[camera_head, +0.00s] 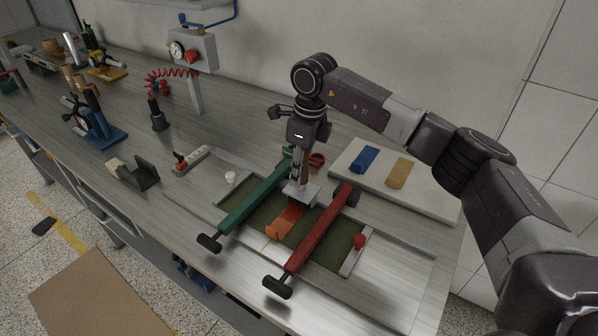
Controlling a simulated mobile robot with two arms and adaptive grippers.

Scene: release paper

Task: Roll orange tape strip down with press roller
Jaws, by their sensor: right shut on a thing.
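The orange tape strip (283,224) lies on the dark green panel (322,244), between a green bar and a red bar. Its near end looks slightly raised. My right gripper (299,178) points down over the far end of the strip. It is shut on the press roller (301,192), which shows as a pale grey block at the fingertips. The roller's underside is hidden, so I cannot tell whether it touches the strip. My left gripper is not in view.
The green bar (247,209) and the red bar (322,231), with black end grips, flank the strip. A pale board (428,190) with blue and tan blocks lies at the right.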

